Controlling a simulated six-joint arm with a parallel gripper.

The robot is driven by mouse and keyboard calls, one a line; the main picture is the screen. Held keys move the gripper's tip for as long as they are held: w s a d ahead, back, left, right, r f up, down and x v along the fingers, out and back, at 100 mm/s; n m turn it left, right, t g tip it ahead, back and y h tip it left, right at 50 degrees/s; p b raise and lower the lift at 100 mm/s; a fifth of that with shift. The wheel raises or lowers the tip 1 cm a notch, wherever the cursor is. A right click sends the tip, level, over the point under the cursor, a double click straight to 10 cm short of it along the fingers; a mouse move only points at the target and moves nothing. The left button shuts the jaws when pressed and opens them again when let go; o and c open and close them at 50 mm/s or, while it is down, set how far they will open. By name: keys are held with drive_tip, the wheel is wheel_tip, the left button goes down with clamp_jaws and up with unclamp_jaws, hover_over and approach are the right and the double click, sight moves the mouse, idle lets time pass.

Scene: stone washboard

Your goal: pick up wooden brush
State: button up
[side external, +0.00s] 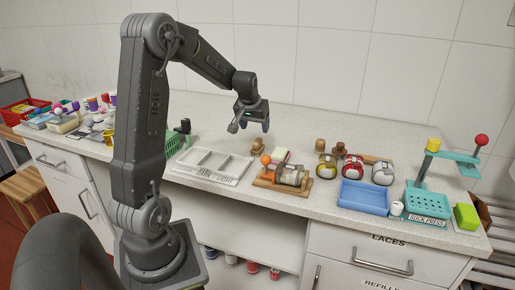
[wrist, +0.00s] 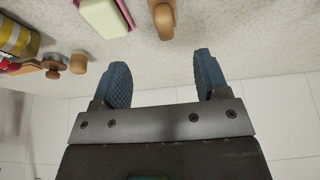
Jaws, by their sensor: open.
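A rounded brown wooden piece (wrist: 163,18), which looks like the wooden brush, lies on the counter at the top edge of the wrist view, partly cut off. It lies ahead of the gap between my fingers, apart from them. In the side external view a small brown shape (side external: 257,144) lies on the counter just below my gripper (side external: 249,124); its bristles cannot be made out. My gripper hangs above the back part of the counter. Its blue ribbed fingers (wrist: 160,75) are spread apart in the wrist view with nothing between them.
A pink and pale green sponge (wrist: 107,16) lies beside the wooden piece. The tiled wall is behind.

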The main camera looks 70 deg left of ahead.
sight(257, 141)
drive_tip(key=x, duration=0.5)
drive_tip(key=shift+f, duration=0.35)
drive_tip(key=x, duration=0.5)
drive_tip(key=shift+s+a, duration=0.1)
drive_tip(key=shift+a, duration=0.25)
drive_tip(key=c, duration=1)
